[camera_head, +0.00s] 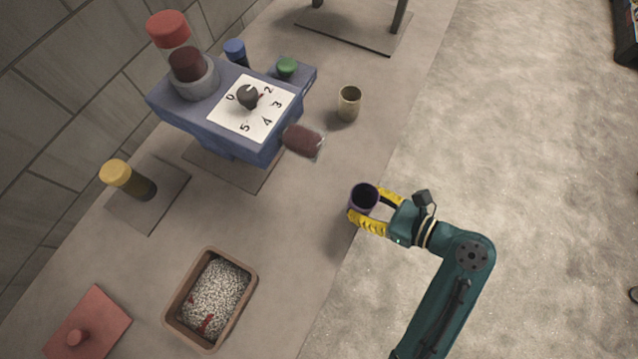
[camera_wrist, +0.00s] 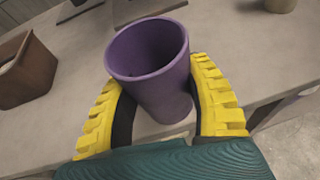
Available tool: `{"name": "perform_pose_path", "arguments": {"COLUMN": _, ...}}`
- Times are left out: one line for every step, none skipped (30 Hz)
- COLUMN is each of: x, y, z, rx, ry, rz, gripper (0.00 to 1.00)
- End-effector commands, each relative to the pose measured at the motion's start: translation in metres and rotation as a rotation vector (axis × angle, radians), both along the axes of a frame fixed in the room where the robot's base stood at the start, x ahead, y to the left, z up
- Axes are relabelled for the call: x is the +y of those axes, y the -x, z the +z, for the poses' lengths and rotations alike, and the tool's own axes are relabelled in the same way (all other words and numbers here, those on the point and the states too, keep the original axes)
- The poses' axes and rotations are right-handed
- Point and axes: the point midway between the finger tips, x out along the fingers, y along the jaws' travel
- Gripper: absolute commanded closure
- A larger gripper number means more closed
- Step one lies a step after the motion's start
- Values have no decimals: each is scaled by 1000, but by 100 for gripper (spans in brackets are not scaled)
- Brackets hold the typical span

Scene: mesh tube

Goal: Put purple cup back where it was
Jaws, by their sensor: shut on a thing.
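The purple cup (camera_head: 364,197) is upright between the yellow fingers of my gripper (camera_head: 369,212), near the right edge of the counter. In the wrist view the purple cup (camera_wrist: 150,65) stands with its open rim up and its inside looks empty. The fingers of my gripper (camera_wrist: 160,105) press on both sides of it. The frames do not clearly show whether the cup's base touches the counter.
A tan cup (camera_head: 349,103) stands farther back. A blue machine (camera_head: 215,130) with a numbered dial and a dark red-brown object (camera_head: 303,141) are to the left. A brown tray (camera_head: 180,318) of granules is at front left. The counter (camera_head: 290,225) between is clear.

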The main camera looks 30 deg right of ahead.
Motion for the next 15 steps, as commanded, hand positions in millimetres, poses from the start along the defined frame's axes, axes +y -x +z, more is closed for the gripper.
{"name": "perform_pose_path", "arguments": {"x": 9, "y": -14, "z": -4, "rx": -2, "ry": 3, "rz": 9, "gripper": 86}}
{"name": "perform_pose_path", "arguments": {"x": 14, "y": -22, "z": -4, "rx": -3, "ry": 3, "rz": 10, "gripper": 86}}
{"name": "perform_pose_path", "arguments": {"x": 20, "y": -32, "z": -4, "rx": -2, "ry": 4, "rz": 9, "gripper": 86}}
{"name": "perform_pose_path", "arguments": {"x": 24, "y": -40, "z": -4, "rx": -3, "ry": 4, "rz": 9, "gripper": 86}}
{"name": "perform_pose_path", "arguments": {"x": 29, "y": -48, "z": -4, "rx": -3, "ry": 4, "rz": 9, "gripper": 86}}
{"name": "perform_pose_path", "arguments": {"x": 34, "y": -58, "z": -4, "rx": -3, "ry": 3, "rz": 9, "gripper": 86}}
{"name": "perform_pose_path", "arguments": {"x": 38, "y": -65, "z": -4, "rx": -4, "ry": 4, "rz": 8, "gripper": 86}}
{"name": "perform_pose_path", "arguments": {"x": 42, "y": -71, "z": -3, "rx": -2, "ry": 3, "rz": 8, "gripper": 86}}
{"name": "perform_pose_path", "arguments": {"x": 46, "y": -79, "z": -3, "rx": -3, "ry": 3, "rz": 6, "gripper": 86}}
{"name": "perform_pose_path", "arguments": {"x": 48, "y": -83, "z": -2, "rx": -2, "ry": 3, "rz": 5, "gripper": 86}}
{"name": "perform_pose_path", "arguments": {"x": 49, "y": -87, "z": -2, "rx": -1, "ry": 2, "rz": 4, "gripper": 86}}
{"name": "perform_pose_path", "arguments": {"x": 51, "y": -90, "z": -2, "rx": -2, "ry": 2, "rz": 2, "gripper": 86}}
{"name": "perform_pose_path", "arguments": {"x": 52, "y": -91, "z": -3, "rx": -1, "ry": 1, "rz": 2, "gripper": 86}}
{"name": "perform_pose_path", "arguments": {"x": 52, "y": -92, "z": -6, "rx": 0, "ry": 0, "rz": 1, "gripper": 86}}
{"name": "perform_pose_path", "arguments": {"x": 52, "y": -92, "z": -12, "rx": 1, "ry": 0, "rz": 1, "gripper": 86}}
